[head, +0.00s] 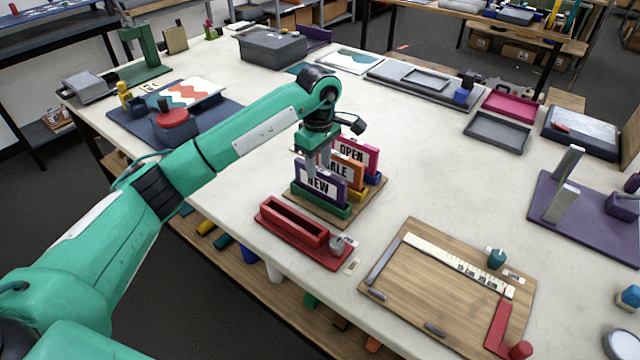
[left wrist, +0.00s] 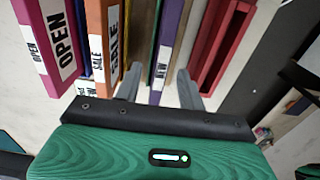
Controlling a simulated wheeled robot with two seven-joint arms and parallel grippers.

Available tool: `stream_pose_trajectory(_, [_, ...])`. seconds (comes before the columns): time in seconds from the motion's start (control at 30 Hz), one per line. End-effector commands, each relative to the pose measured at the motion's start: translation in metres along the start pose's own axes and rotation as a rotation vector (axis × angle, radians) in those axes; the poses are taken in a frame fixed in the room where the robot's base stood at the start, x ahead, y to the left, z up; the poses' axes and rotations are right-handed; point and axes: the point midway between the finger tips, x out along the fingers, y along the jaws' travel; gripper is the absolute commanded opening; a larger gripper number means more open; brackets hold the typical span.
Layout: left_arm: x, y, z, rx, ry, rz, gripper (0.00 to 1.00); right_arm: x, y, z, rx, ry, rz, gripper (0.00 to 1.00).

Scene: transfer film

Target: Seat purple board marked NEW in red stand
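The purple board marked NEW (head: 319,184) stands upright in a green stand (head: 322,203), the front of a row of boards. My left gripper (head: 318,168) is over it, pointing down. In the left wrist view the two fingers (left wrist: 158,80) are on either side of the purple board (left wrist: 166,50), with gaps showing, so it looks open around the board's edge. The red stand (head: 293,222) has an empty slot and lies just in front of the row. It also shows in the left wrist view (left wrist: 222,45). My right gripper is not in view.
Behind NEW stand an orange SALE board (head: 350,172) and a pink OPEN board (head: 369,156), close to my fingers. A small grey item (head: 338,244) sits at the red stand's right end. A wooden board (head: 430,290) lies at front right.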

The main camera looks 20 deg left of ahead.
Motion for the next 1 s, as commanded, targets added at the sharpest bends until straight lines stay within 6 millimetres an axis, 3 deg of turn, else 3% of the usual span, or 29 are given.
stream_pose_trajectory(0.3, [0.037,-0.001,0.005,-0.001,-0.002,-0.004,0.4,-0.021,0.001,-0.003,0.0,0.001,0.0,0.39])
stream_pose_trajectory(0.6, [0.044,-0.001,0.004,-0.001,0.0,-0.001,0.4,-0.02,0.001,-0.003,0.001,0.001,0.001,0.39])
stream_pose_trajectory(0.63, [0.044,-0.001,0.004,-0.001,0.0,-0.001,0.38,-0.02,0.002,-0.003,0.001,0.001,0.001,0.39])
stream_pose_trajectory(0.83, [0.044,-0.001,0.004,-0.001,-0.001,-0.001,0.0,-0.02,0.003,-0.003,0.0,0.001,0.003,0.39])
stream_pose_trajectory(1.0, [0.043,-0.001,0.004,-0.001,0.0,-0.001,0.0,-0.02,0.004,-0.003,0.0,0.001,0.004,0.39])
